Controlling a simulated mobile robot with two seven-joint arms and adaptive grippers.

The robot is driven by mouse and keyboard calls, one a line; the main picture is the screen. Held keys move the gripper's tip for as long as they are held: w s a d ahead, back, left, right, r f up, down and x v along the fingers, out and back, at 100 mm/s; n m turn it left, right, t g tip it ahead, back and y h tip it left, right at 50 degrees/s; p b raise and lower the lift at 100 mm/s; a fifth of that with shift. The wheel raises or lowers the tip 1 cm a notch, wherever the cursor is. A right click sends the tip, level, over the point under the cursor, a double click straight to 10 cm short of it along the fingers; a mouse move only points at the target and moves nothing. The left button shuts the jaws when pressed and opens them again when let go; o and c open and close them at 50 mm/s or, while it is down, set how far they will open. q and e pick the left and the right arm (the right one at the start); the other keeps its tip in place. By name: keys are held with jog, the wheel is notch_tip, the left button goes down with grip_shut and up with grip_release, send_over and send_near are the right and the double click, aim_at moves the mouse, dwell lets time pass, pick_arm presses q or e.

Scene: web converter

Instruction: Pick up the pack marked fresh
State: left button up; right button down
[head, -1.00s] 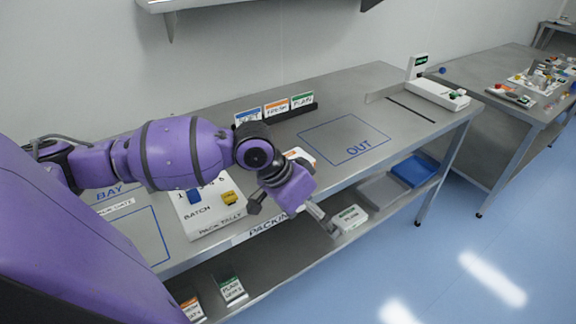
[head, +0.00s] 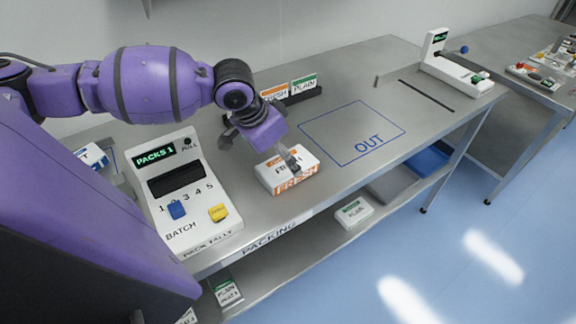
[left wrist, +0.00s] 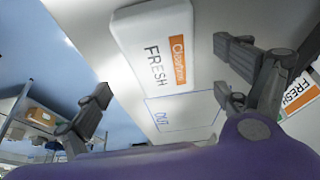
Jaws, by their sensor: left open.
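The pack marked FRESH (head: 290,173), white with an orange label and orange lettering, lies on the bench between the tally box and the OUT outline. My left gripper (head: 266,152) is above it, fingers spread, with one finger overlapping the pack's top in the head view. In the left wrist view the FRESH pack (left wrist: 152,45) shows between the spread fingers (left wrist: 165,85), not clamped. Whether any finger touches it I cannot tell. My right gripper is not in view.
The PACKS tally box (head: 187,200) stands left of the pack. FRESH (head: 274,93) and PLAIN cards (head: 304,85) stand in a rack behind. The OUT outline (head: 333,120) is empty. A PLAIN pack (head: 353,212) lies on the lower shelf.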

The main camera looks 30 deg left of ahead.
aim_at(287, 169)
pick_arm(q)
jog(key=x, duration=0.5)
jog(key=shift+w, duration=0.3)
jog(key=c, duration=1.5)
